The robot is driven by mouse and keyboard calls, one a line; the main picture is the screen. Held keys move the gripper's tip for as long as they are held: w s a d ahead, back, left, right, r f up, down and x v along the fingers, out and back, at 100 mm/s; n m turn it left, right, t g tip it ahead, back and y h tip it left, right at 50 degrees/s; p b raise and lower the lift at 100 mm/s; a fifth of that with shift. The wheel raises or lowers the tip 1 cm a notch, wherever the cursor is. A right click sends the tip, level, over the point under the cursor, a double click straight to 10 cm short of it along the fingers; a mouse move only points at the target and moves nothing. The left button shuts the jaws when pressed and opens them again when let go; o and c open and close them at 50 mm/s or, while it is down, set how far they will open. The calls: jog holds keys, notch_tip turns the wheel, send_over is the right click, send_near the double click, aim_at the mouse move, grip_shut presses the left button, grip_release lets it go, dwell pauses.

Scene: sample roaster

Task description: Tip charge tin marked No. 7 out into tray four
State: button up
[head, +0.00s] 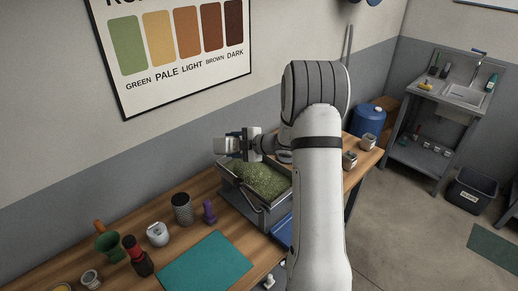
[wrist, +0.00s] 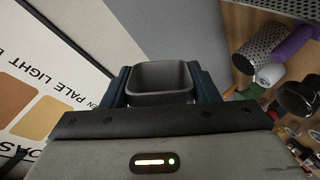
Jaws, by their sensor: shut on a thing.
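My gripper (head: 236,145) is shut on a small grey square tin (head: 222,147), held above a metal tray (head: 268,217) that contains a bed of green beans (head: 262,180). In the wrist view the tin (wrist: 160,97) sits between the two dark blue fingers of my gripper (wrist: 160,84). Its open mouth faces up in that picture, and the visible inside is bare grey with no beans showing. The tin's angle is hard to judge in the head view. I cannot read a number on the tin or the tray.
Two more small tins (head: 349,160) (head: 368,142) stand on the bench at the right. Left of the tray are a perforated cylinder (head: 182,209), a purple object (head: 209,212), a white jar (head: 157,234) and a teal mat (head: 207,262). The wall is close behind the tray.

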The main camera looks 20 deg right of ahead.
jog(key=s+d+f+n+g+y+p, duration=0.1)
jog(key=d+f+n+g+y, duration=0.25)
jog(key=d, duration=0.65)
jog(key=s+a+n+t+h+b, duration=0.1)
jog(key=n+t+b, duration=0.2)
jog(key=b, duration=0.6)
jog(key=s+a+n+t+h+b, duration=0.1)
jog(key=n+t+h+b, duration=0.1)
jog(key=n+b, duration=0.6)
jog(key=s+a+r+n+t+h+b, duration=0.1)
jog(key=n+t+b, duration=0.3)
jog(key=b, duration=0.7)
jog(key=shift+s+n+h+b, duration=0.2)
jog(key=shift+n+h+b, duration=0.1)
jog(key=shift+n+h, duration=0.5)
jog(key=shift+r+n+y+b, duration=0.25)
jog(key=shift+r+n+b, duration=0.1)
jog(key=shift+b, duration=0.1)
jog(key=shift+s+f, duration=0.1)
jog(key=shift+f, duration=0.05)
